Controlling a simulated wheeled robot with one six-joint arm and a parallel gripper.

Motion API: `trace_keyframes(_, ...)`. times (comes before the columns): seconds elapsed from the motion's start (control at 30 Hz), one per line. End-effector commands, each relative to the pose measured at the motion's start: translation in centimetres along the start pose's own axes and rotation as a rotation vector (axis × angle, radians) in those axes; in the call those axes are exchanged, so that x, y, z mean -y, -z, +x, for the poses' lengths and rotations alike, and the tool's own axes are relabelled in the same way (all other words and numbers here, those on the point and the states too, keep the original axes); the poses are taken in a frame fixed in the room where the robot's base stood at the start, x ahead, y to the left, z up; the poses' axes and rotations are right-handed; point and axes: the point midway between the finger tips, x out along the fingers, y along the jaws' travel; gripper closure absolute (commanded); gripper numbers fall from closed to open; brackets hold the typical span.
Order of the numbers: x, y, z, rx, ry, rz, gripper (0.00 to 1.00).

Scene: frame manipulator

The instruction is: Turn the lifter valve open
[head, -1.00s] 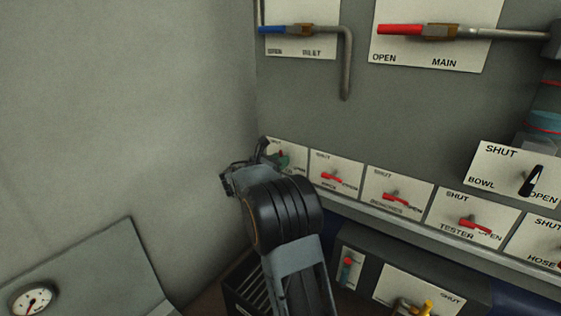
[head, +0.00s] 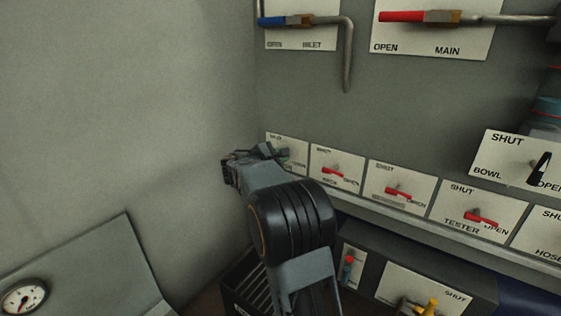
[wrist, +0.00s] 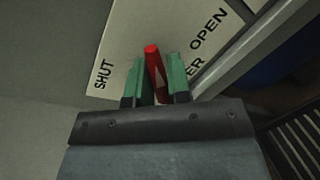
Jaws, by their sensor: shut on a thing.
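The lifter valve's red handle (wrist: 151,53) shows in the wrist view between the green finger pads of my gripper (wrist: 157,68). The pads are shut on it from both sides, and its red end sticks out between them. The handle points between the words SHUT and OPEN on its white plate (wrist: 120,55). Only the letters ER of the valve's name show there. In the head view my gripper (head: 268,152) is at the leftmost plate (head: 286,138) of the lower row and hides most of it, with the handle.
More plates with red handles run to the right, the nearest handle (head: 332,171) close to my gripper. A grey wall (head: 130,110) stands close on the left. A ledge (head: 430,230) runs below the plates. A bent pipe (head: 348,60) hangs above.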

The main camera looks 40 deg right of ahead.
Motion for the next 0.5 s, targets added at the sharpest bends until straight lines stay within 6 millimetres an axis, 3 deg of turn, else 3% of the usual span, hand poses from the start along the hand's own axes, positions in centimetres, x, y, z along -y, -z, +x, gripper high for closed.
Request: trace_keyframes(0.5,0.09,-0.01,0.03,-0.091,0.0,0.461,1.0)
